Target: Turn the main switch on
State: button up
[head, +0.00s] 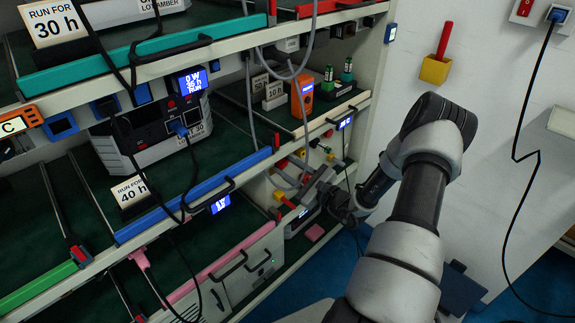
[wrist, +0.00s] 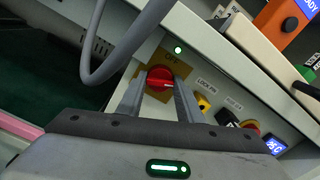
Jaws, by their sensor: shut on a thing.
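The main switch (wrist: 160,76) is a red rotary knob on a tan plate in the wrist view, with a pale mark on its front. The plate's lettering above the knob appears to read OFF. My gripper (wrist: 160,87) has one finger on each side of the knob and is shut on it. In the head view, my gripper (head: 322,190) reaches the right end of the rack's lower part; the knob itself is hard to make out there.
A green light (wrist: 178,50) glows above the switch. A yellow lock-pin knob (wrist: 203,103), a red button (wrist: 250,126) and a small blue display (wrist: 275,147) sit to its right. A grey cable (wrist: 128,42) loops close on the left. An orange device (wrist: 287,20) stands above right.

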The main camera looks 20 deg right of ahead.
jog(key=shift+m, duration=0.8)
jog(key=shift+p, duration=0.3)
jog(key=o, duration=1.1)
jog(key=p+v, duration=0.1)
jog(key=v, duration=1.6)
jog(key=shift+s+d+p, duration=0.1)
jog(key=shift+s+p, duration=0.15)
jog(key=shift+p, duration=0.15)
jog(key=shift+c, duration=0.3)
